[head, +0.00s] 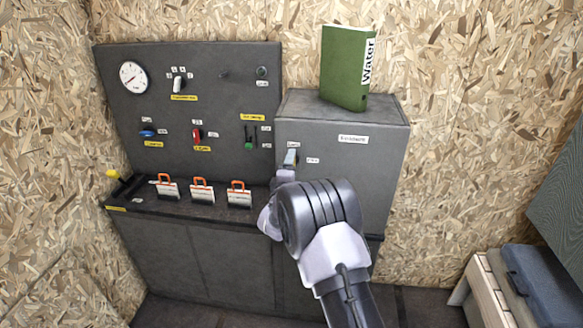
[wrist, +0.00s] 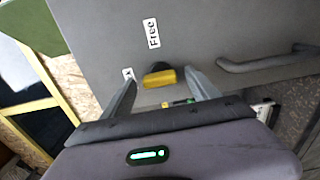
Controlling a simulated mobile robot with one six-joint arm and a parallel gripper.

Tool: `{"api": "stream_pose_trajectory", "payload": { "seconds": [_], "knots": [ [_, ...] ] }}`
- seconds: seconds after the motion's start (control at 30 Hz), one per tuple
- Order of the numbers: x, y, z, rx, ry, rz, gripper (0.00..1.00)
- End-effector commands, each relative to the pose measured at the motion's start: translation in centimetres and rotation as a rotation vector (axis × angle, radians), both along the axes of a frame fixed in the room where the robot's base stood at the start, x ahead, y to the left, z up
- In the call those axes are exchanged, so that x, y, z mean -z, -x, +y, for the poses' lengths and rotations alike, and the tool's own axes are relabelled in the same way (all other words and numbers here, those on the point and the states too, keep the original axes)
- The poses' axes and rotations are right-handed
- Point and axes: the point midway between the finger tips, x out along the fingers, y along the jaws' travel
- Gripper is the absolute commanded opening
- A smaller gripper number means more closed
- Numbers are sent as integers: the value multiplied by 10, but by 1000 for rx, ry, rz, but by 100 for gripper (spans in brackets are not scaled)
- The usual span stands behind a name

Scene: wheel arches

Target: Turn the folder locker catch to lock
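The folder locker (head: 345,135) is a grey cabinet at the right end of the dark control panel. Its catch (wrist: 160,77), a yellow tab with a dark base, is on the grey door in the wrist view. A label reading "Free" (wrist: 152,33) is above the catch there, with a second small label (wrist: 128,73) to its left. My gripper (wrist: 161,80) is open at the door, with one finger on each side of the catch and gaps visible. In the head view my wrist hides much of the gripper (head: 288,166), and the catch cannot be clearly made out.
A green "Water" folder (head: 342,72) stands on the locker. A bar handle (wrist: 265,61) is right of the catch in the wrist view. The panel (head: 215,110) has a gauge and several switches. Several orange-handled items (head: 202,191) stand on the ledge. A bench (head: 490,290) is at right.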

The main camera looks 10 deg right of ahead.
Motion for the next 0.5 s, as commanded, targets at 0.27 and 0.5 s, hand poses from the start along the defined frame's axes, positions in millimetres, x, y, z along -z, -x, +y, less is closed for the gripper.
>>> {"api": "stream_pose_trajectory", "payload": {
  "seconds": [0.27, 0.5],
  "knots": [
    [0, 13, 5, 0, -2, 2, 69],
    [-2, 83, 28, -3, 2, 4, 69]
  ]
}}
